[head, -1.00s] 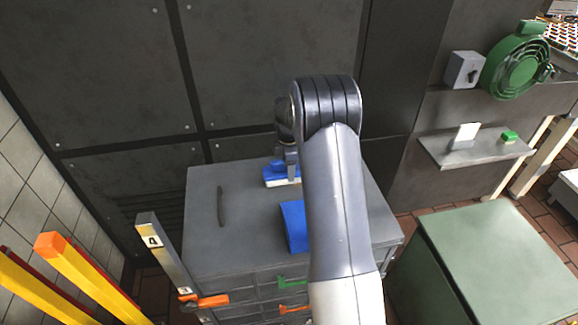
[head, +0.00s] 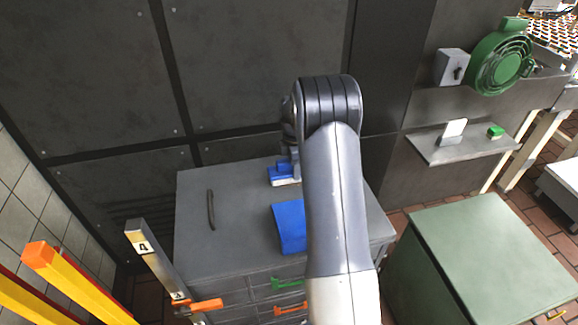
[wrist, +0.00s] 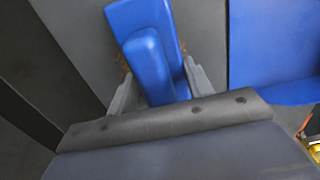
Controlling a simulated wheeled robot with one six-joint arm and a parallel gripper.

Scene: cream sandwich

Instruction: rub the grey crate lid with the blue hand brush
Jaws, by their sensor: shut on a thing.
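The blue hand brush (head: 283,174) has a pale bristle strip and is near the back edge of the grey top (head: 240,235) of a drawer unit. This flat grey top is the only surface I can match to the grey crate lid. My gripper (wrist: 160,88) is shut on the brush's blue handle (wrist: 145,55), with one finger on each side. In the wrist view, brown marks show on the grey surface beside the brush. The bristles are hidden there, so I cannot tell whether they touch the surface. My arm partly hides the top in the head view.
A blue flat item (head: 289,228) lies on the grey top, partly behind my arm. A thin dark bar (head: 211,210) lies at left. A dark panelled wall (head: 270,70) stands close behind. A post marked 4 (head: 150,255) and a green cabinet (head: 490,255) flank the unit.

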